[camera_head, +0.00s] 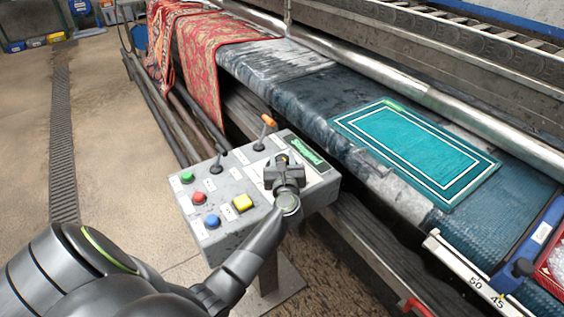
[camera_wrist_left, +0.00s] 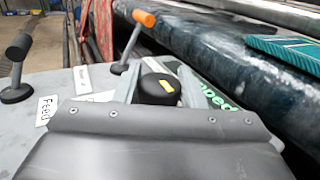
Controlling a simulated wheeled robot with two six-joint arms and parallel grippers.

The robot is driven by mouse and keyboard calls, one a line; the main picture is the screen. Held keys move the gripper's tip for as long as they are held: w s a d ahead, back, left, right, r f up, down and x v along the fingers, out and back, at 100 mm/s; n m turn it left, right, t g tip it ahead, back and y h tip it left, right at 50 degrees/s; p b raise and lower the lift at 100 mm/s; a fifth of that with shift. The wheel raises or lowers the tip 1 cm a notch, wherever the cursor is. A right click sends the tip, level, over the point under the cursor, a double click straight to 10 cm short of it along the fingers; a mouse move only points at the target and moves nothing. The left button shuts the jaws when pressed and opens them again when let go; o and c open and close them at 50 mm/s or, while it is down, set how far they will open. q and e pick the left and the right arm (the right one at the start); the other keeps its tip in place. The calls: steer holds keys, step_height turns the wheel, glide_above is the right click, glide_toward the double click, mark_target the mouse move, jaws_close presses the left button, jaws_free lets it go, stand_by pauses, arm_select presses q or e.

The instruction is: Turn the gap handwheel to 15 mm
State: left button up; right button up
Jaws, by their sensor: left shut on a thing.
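My left gripper (camera_head: 284,172) is at the upper right of the grey control box (camera_head: 225,225), shut on a black knob with a yellow mark. The knob (camera_wrist_left: 160,89) shows between the fingers in the left wrist view, beside a green-lettered display. Its tip also shows in the head view (camera_head: 282,159). No handwheel is clearly identifiable. My right gripper is not in view.
The box has an orange-tipped lever (camera_head: 268,121), a black lever (camera_head: 219,150), and several coloured buttons. A teal rug (camera_head: 415,150) lies on the dark conveyor. Red patterned rugs (camera_head: 205,50) hang at the far end. The floor at left is open, with a drain grate (camera_head: 62,150).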

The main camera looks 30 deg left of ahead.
arm_select(q)
steer(key=n+g+y+b, duration=0.1)
steer(key=g+b, duration=0.1)
steer(key=n+g+y+b, duration=0.4)
steer(key=shift+f+g+b, duration=0.25)
steer(key=shift+g+b, duration=0.05)
steer(key=shift+r+n+g+y+b, duration=0.15)
steer(key=shift+n+g+y+b, duration=0.35)
steer(key=shift+n+g+b, duration=0.2)
steer(key=o, duration=1)
steer(key=shift+c, duration=0.2)
steer(key=shift+r, duration=0.1)
